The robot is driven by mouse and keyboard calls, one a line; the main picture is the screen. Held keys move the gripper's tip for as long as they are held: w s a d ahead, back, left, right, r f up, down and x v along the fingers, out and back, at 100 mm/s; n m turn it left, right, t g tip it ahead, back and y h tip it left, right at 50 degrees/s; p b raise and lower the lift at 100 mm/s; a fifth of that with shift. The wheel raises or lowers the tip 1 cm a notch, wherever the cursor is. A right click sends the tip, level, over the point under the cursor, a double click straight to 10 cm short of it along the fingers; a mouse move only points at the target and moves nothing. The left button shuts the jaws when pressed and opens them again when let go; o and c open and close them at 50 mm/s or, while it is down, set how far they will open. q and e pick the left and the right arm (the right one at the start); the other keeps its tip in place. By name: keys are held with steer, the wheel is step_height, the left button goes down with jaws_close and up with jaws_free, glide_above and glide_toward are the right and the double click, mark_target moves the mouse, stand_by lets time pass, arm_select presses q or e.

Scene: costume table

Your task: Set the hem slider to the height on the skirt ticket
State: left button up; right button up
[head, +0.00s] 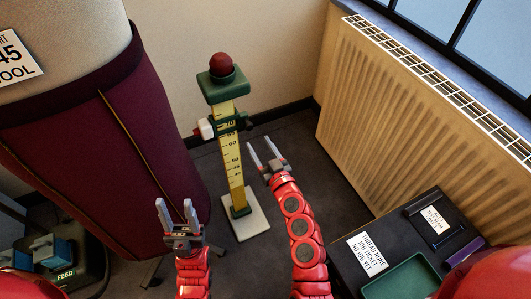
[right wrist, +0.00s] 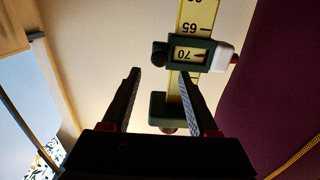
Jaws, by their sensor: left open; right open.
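The hem marker's yellow scale post (head: 233,175) stands upright on a white base (head: 244,216). Its green slider (head: 222,127) sits high on the post, with a white knob (head: 206,128) on its left. In the right wrist view, which is upside down, the slider (right wrist: 176,53) shows 70 in its window. My left gripper (head: 175,206) is open and empty before the skirt (head: 100,150).
A green top block (head: 222,86) with a red ball (head: 222,64) caps the post. A radiator (head: 400,110) stands at the right. A dark table with a note card (head: 367,252) and green tray (head: 402,280) is at lower right. Blue-topped equipment (head: 48,246) is lower left.

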mark_target(250, 129)
steer(key=b+x, duration=0.1)
steer(key=x, duration=0.5)
steer(key=shift+w+f, duration=0.1)
steer(key=shift+w, duration=0.1)
steer(key=shift+w+a, duration=0.25)
steer(key=shift+w, duration=0.3)
jaws_close()
